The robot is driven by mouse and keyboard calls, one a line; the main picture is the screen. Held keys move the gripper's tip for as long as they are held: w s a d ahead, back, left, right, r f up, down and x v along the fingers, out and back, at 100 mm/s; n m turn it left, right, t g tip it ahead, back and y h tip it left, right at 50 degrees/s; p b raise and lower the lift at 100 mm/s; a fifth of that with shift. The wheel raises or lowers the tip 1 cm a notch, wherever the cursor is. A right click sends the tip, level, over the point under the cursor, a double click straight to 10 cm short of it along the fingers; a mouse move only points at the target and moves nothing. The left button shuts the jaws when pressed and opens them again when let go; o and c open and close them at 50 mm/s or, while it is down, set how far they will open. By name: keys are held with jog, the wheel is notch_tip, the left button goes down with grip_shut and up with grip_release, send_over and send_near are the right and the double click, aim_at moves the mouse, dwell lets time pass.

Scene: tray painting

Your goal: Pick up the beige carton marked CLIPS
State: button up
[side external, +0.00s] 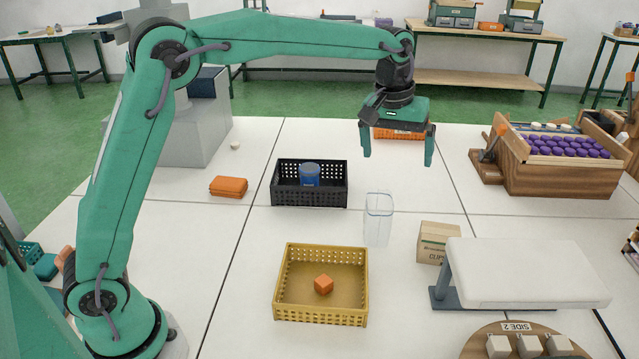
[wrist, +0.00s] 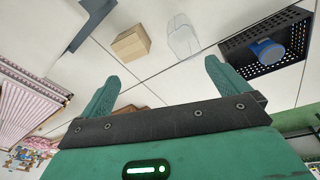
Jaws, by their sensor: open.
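The beige carton (side external: 436,242) stands on the white table, to the right of a clear container, with the lettering CLIPS partly readable on its front. In the wrist view the carton (wrist: 131,43) lies beyond the fingertips, between their directions and nearer the left one; no lettering shows there. My gripper (side external: 396,160) is open and empty, high above the table and up and to the left of the carton in the side view. Its two fingers also show in the wrist view (wrist: 155,70), spread wide apart. Nothing is between them.
A clear container (side external: 378,219) stands left of the carton. A white-topped raised stand (side external: 525,274) is close on its right. A yellow crate (side external: 321,309) holds an orange cube. A black crate (side external: 310,196) holds a blue object. A wooden rack (side external: 550,180) sits at the right.

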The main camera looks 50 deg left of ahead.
jog(key=w+d+f+n+g, duration=0.1)
jog(key=w+d+f, duration=0.3)
jog(key=w+f, duration=0.25)
jog(key=n+g, duration=0.1)
send_over(438, 244)
jog(key=w+a, duration=0.2)
jog(key=w, duration=0.1)
jog(key=f, duration=0.9)
jog(key=shift+s+d+f, duration=0.1)
jog(key=shift+d+f, duration=0.15)
jog(key=shift+f, duration=0.15)
jog(key=shift+d+f+n, duration=0.15)
jog(key=shift+f+n, duration=0.15)
jog(key=shift+f, duration=0.1)
jog(key=shift+w+f, duration=0.15)
jog(key=shift+f, duration=1.8)
jog(key=shift+w+f, duration=0.1)
jog(key=shift+f, duration=1.85)
